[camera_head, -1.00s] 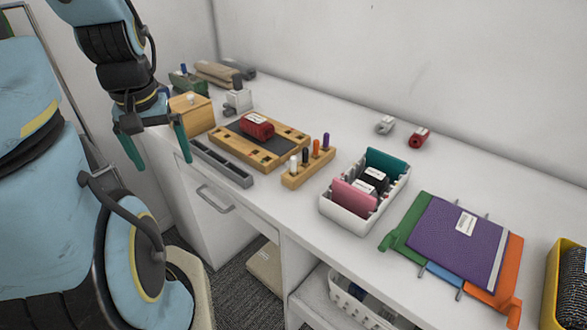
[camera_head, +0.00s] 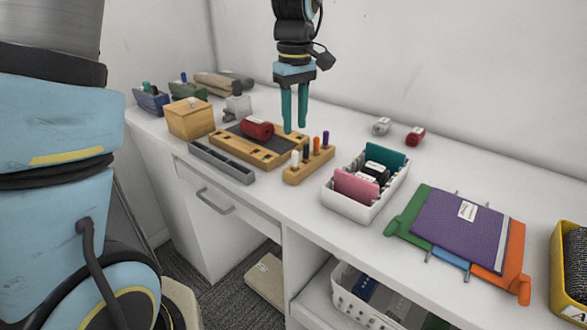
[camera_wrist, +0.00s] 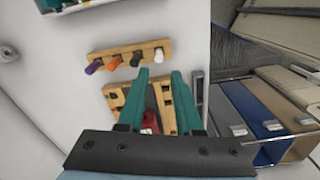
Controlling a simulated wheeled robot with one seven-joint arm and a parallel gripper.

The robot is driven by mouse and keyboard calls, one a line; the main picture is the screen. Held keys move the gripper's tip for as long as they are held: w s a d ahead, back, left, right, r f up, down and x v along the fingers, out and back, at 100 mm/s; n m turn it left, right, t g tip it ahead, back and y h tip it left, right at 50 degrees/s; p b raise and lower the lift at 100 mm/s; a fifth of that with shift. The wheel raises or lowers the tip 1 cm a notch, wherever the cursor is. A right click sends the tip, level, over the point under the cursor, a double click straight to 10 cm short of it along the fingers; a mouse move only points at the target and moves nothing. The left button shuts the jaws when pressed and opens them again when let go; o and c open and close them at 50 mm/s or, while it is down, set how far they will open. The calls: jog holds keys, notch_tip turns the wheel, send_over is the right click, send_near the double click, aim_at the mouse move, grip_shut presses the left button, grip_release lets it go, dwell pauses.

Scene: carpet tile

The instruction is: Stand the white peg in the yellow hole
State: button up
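The white peg (camera_head: 294,159) stands upright at the left end of a small wooden rack (camera_head: 310,170), beside a black, an orange and a purple peg. In the wrist view the white peg (camera_wrist: 158,57) is at the rack's right end, just ahead of my fingertips. My gripper (camera_head: 295,127) points down above the table behind the rack, with its green fingers apart and nothing between them. A wooden board (camera_head: 254,156) with a dark middle and small holes lies behind the rack. No hole can be made out as yellow.
A red roll (camera_head: 257,128) sits on the board. A grey slotted tray (camera_head: 222,164) lies in front of it. A wooden box (camera_head: 190,118) stands to the left, a white bin (camera_head: 362,207) to the right. The table behind the bin is mostly clear.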

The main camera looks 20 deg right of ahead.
aim_at(295, 151)
notch_tip(295, 151, down, 10)
jog(key=p, duration=0.3)
jog(key=shift+w+r, duration=0.1)
jog(key=shift+r, duration=0.15)
jog(key=shift+c, duration=0.2)
grip_shut()
